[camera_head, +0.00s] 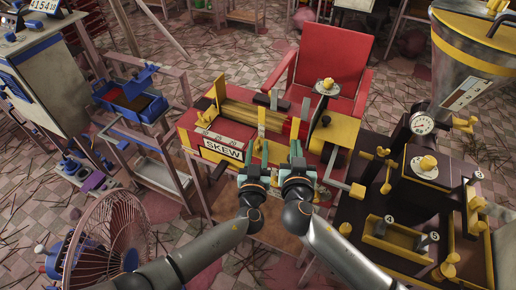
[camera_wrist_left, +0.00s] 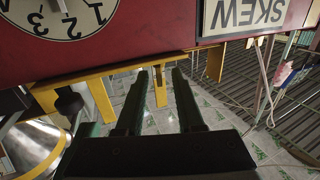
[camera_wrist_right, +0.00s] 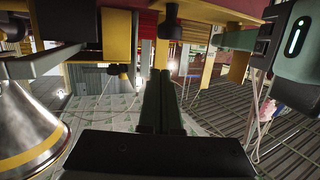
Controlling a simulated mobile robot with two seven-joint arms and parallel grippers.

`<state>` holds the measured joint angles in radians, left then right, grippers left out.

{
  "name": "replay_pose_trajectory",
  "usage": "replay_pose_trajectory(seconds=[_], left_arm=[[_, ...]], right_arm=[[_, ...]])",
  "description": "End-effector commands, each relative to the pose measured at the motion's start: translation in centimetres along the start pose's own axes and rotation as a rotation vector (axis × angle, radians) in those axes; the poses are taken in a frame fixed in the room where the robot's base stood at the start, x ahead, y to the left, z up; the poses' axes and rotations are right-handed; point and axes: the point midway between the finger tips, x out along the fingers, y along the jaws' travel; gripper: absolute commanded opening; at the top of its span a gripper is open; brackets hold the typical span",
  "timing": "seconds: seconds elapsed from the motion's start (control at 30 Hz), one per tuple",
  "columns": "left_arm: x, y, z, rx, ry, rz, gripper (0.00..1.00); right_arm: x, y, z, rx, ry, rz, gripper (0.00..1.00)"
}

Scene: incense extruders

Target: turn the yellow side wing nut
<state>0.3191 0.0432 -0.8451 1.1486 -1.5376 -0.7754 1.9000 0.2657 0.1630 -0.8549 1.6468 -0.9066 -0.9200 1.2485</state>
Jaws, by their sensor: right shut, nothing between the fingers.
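Several yellow knobs and nuts show, and I cannot tell for sure which is the side wing nut. Small yellow knobs (camera_head: 383,152) sit on the left side of the dark machine at the right.
The dark machine carries a gauge (camera_head: 422,123), a metal hopper (camera_head: 474,60) and a numbered yellow tray (camera_head: 396,236). A red chair (camera_head: 333,55) stands behind. A fan (camera_head: 110,235) and a cart with a blue bin (camera_head: 130,100) are at the left. My grippers are close together.

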Motion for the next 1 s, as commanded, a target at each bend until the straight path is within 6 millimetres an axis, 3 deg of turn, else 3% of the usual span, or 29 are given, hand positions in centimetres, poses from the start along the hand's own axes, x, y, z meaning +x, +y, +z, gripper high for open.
replay_pose_trajectory(seconds=[0.03,0.3,1.0], left_arm=[[-0.02,0.0,0.01,0.0,0.0,0.0,0.3],[-0.04,-0.01,0.02,0.0,0.0,0.0,0.0],[0.04,-0.25,0.01,0.003,0.003,0.033,0.0]], right_arm=[[0.0,0.0,0.0,0.0,0.0,0.0,0.0],[0.0,-0.01,0.0,0.0,0.0,0.0,0.0],[0.0,0.0,0.0,0.0,0.0,0.0,0.0]])
